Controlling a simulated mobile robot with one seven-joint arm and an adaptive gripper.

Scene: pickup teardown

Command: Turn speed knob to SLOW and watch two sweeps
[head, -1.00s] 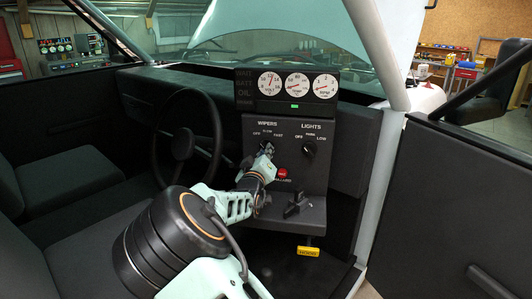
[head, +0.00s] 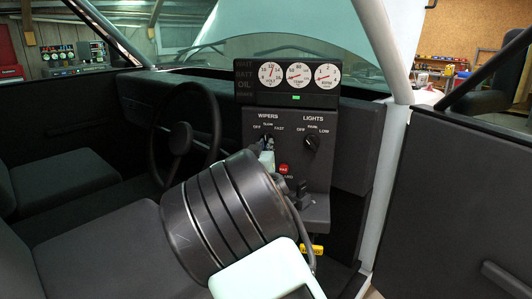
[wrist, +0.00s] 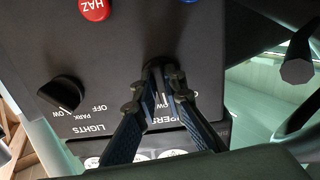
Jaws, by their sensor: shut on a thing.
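The black dash panel (head: 318,190) carries a WIPERS knob marked OFF, SLOW and FAST. My gripper (head: 268,143) is at this knob, and my forearm hides much of the area below it. In the wrist view, where the panel appears upside down, my gripper (wrist: 160,70) is shut on the WIPERS knob (wrist: 152,66), with a blue-padded finger on each side. The fingers cover most of the knob and part of its labels, so I cannot tell which mark it points to. The windshield wipers are not clearly visible.
The LIGHTS knob (head: 311,143) is to the right of the WIPERS knob. Gauges (head: 299,74) sit above; the steering wheel (head: 182,138) is left and a yellow tag (head: 318,249) hangs low.

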